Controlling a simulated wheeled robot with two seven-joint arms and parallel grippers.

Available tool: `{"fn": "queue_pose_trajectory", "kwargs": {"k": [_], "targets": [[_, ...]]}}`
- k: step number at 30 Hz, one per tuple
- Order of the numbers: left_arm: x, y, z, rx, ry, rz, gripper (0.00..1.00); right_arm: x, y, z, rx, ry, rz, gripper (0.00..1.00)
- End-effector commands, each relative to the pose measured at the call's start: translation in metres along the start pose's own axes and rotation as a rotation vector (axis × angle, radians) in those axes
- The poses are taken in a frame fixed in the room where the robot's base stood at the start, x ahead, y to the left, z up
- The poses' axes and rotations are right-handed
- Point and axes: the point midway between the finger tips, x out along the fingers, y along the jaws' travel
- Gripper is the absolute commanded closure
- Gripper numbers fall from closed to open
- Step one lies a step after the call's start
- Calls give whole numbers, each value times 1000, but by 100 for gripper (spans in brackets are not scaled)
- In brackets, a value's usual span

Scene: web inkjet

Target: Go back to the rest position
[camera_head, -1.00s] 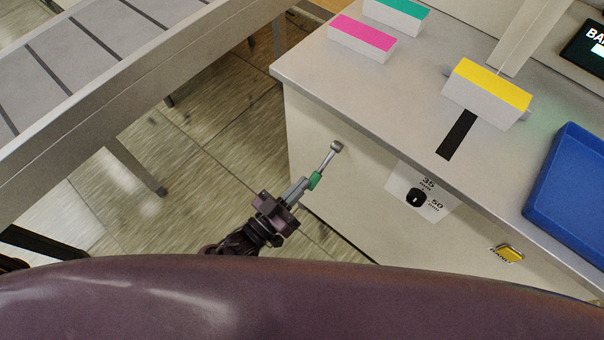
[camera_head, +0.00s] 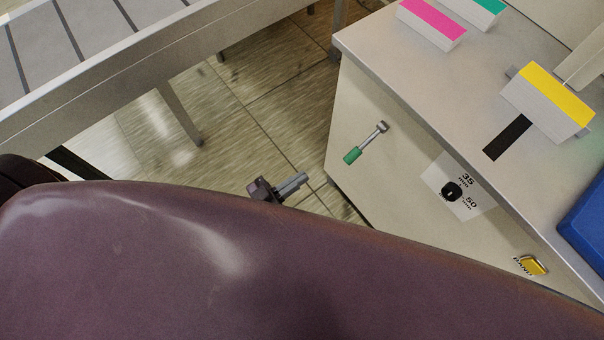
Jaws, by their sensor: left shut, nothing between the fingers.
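My left gripper (camera_head: 304,179) is shut with nothing between its fingers. It shows small, just above the edge of my dark purple body, pointing right over the floor. A lever with a green handle (camera_head: 353,155) and a metal pivot (camera_head: 382,127) is on the side of the machine cabinet, up and right of the gripper. The gripper is apart from it in the picture. My right gripper is not in view. Most of my left arm is hidden.
The grey machine cabinet (camera_head: 400,75) fills the right, with pink (camera_head: 432,20), teal (camera_head: 475,10) and yellow-topped (camera_head: 550,98) paper stacks, a black knob (camera_head: 451,191), a yellow button (camera_head: 534,265) and a blue tray (camera_head: 590,225). A metal conveyor (camera_head: 110,95) stands left. Tiled floor lies between.

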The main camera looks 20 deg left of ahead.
Motion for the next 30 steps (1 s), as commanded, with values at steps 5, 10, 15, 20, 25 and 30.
{"fn": "queue_pose_trajectory", "kwargs": {"k": [5, 10, 15, 20, 25, 30], "targets": [[0, 0, 0, 0, 0, 0, 100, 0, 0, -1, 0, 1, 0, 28], [0, 0, 0, 0, -1, 0, 100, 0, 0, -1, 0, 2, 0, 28], [0, -1, 2, 1, -6, -3, 100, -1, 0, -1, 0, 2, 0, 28], [-11, -21, 36, 22, -133, -82, 100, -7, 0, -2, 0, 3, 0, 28], [-64, -64, 126, 45, -492, -279, 100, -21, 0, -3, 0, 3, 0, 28], [-158, -80, 213, 15, -926, -468, 100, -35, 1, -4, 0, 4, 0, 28]]}}
